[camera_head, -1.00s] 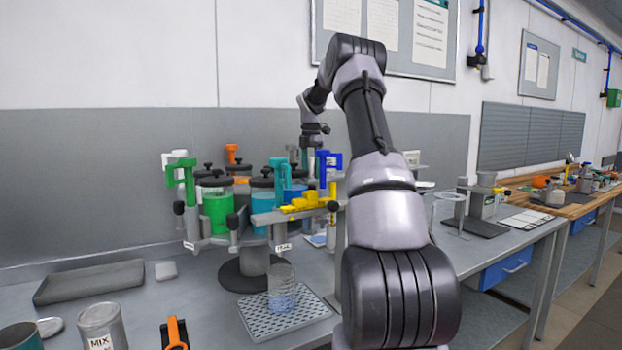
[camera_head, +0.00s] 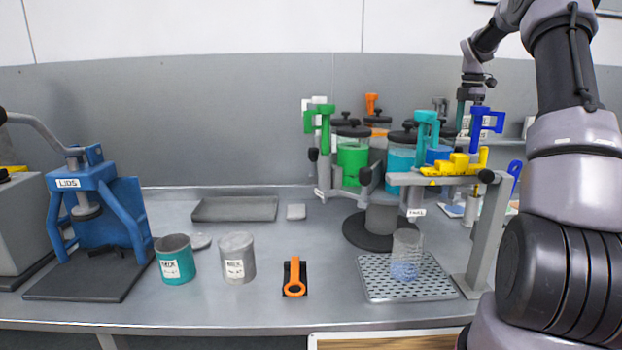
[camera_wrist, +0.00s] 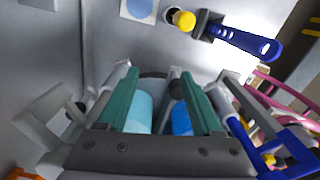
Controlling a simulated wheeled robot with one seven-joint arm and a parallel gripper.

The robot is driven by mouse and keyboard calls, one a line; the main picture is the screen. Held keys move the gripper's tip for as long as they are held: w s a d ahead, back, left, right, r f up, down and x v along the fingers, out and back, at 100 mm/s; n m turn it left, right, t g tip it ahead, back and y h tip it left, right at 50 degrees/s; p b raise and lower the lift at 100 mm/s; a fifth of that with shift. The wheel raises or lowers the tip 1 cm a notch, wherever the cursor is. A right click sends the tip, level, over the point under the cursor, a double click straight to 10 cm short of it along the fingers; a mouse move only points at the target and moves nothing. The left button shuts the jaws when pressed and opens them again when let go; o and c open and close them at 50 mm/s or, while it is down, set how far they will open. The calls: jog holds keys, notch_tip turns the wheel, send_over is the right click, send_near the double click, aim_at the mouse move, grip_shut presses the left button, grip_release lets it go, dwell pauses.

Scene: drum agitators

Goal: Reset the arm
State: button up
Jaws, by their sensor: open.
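My gripper (camera_head: 470,92) is at the end of my raised arm at the right of the head view. It hangs over the back right of the drum agitator stand (camera_head: 380,215), close to the blue handle (camera_head: 487,120). In the wrist view my gripper (camera_wrist: 158,76) shows two teal fingers spread apart, with no object held between them. Light blue and blue canisters (camera_wrist: 182,120) show below and beyond the fingers. My arm hides part of the bench at the right.
The stand carries a green canister (camera_head: 352,160), blue ones and a yellow lever (camera_head: 455,163). A clear beaker (camera_head: 406,255) sits on a perforated tray (camera_head: 375,290). A blue lid press (camera_head: 92,200), teal tin (camera_head: 175,260), grey tin (camera_head: 237,258) and orange-handled tool (camera_head: 295,278) stand left.

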jog(key=s+a+r+m+t, duration=0.3)
jog(key=s+a+r+m, duration=0.9)
jog(key=s+a, duration=0.55)
jog(key=s+a+f+m+t+y, duration=0.1)
jog(key=s+a+m+t, duration=0.1)
jog(key=s+m, duration=0.4)
jog(key=s+a+f+m+t+y, duration=0.1)
jog(key=s+a+m, duration=0.4)
jog(key=s, duration=1)
jog(key=shift+f+m+t, duration=0.5)
jog(key=shift+f+m, duration=0.15)
jog(key=shift+m, duration=0.15)
